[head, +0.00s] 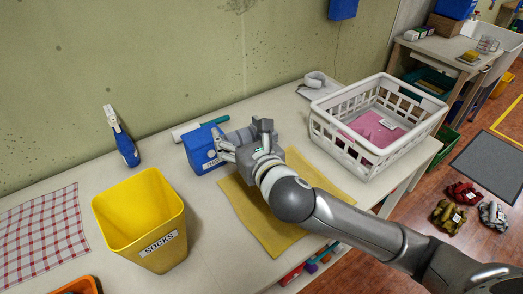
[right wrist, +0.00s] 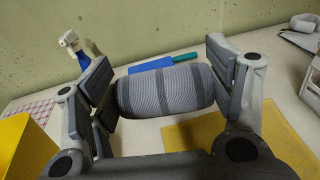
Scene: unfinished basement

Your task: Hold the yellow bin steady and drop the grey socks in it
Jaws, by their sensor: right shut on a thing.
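The yellow bin (head: 128,210), with a white "SOCKS" label, stands upright on the table at the left in the head view. The inside that shows is empty. Its edge also shows at the left of the right wrist view (right wrist: 22,145). My right gripper (head: 240,138) is to the right of the bin, above the table. In the right wrist view it is shut on the rolled grey socks (right wrist: 165,92), striped light and dark grey, lying across between the fingers. In the head view the fingers largely hide the socks. My left gripper is not in view, and nothing holds the bin.
A blue box (head: 201,158) stands between bin and gripper. A yellow cloth (head: 305,170) lies under my right arm. A white basket (head: 345,145) is at right, a spray bottle (head: 122,140) behind the bin, a checked cloth (head: 45,240) at left. Bundles (head: 447,216) lie on the floor.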

